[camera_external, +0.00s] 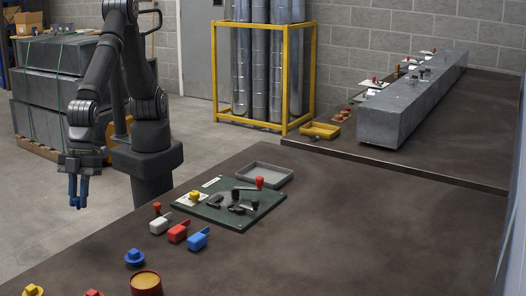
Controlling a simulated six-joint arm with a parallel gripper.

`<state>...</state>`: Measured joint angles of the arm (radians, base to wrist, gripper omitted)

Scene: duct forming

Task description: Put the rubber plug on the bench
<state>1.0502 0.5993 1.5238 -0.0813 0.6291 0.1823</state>
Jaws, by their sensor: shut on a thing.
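My gripper (78,194) hangs at the left, beyond the bench's left edge and above the floor, with its blue fingers pointing down. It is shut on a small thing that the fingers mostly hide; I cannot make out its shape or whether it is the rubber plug. The bench (330,225) is a broad dark brown top. A blue flanged piece (134,257), a yellow one (32,290) and a red one (93,293) sit near its front left edge. I cannot tell whether any of these is rubber.
A round red container (146,283) stands at the front. White, red and blue handled pieces (178,233) lie beside a green board (228,205) with tools. A grey tray (263,175) is behind it. A long grey duct (412,100) lies on the far bench. The near bench's right side is clear.

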